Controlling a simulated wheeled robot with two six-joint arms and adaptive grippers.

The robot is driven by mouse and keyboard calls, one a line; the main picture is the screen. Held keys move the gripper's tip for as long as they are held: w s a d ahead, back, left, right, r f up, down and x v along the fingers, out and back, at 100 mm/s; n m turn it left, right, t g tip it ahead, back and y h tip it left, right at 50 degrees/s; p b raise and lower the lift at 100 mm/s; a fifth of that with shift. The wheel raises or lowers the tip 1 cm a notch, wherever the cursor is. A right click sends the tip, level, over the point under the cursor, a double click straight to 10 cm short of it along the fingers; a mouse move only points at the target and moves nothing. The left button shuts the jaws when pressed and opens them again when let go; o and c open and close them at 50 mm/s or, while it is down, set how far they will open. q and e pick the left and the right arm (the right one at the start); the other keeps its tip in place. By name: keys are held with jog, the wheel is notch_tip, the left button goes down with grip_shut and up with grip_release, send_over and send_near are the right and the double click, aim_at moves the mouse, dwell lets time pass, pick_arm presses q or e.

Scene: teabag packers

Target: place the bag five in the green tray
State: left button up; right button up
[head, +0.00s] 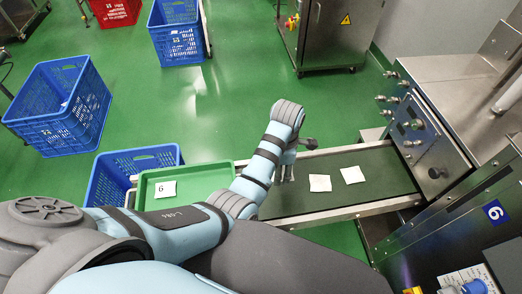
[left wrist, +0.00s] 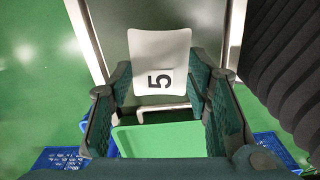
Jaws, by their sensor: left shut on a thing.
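Bag five (left wrist: 160,50), a white bag with a black 5, is between the two fingers of my left gripper (left wrist: 161,88) in the left wrist view. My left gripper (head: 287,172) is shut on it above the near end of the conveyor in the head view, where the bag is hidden. The green tray (head: 218,171) stands left of the gripper, partly covered by my left arm. A white bag marked 6 (head: 166,189) lies in it. The tray (left wrist: 160,142) also shows below the bag in the left wrist view. My right gripper is not in view.
Two white bags (head: 320,183) (head: 352,175) lie on the dark conveyor belt (head: 385,160), right of the gripper. More blue crates (head: 62,108) stand on the green floor. Steel machines (head: 425,125) bound the right side.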

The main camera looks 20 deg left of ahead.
pick_arm(q)
jog(key=shift+r, duration=0.5)
jog(key=shift+s+a+p, duration=0.1)
jog(key=shift+s+p, duration=0.2)
jog(key=s+a+p, duration=0.5)
jog(key=a, duration=0.2)
notch_tip(320, 180, up, 10)
jog(key=f+n+p, duration=0.1)
jog(key=p, duration=0.9)
send_over(195, 195)
jog(key=s+d, duration=0.1)
jog(key=d, duration=0.1)
jog(key=f+b, duration=0.2)
jog(key=f, duration=0.4)
jog(key=f+b, duration=0.3)
jog(key=f, duration=0.3)
jog(key=f+b, duration=0.2)
jog(key=f, duration=0.4)
jog(key=shift+a+f, duration=0.2)
jog(key=shift+a, duration=0.1)
jog(key=shift+r, duration=0.15)
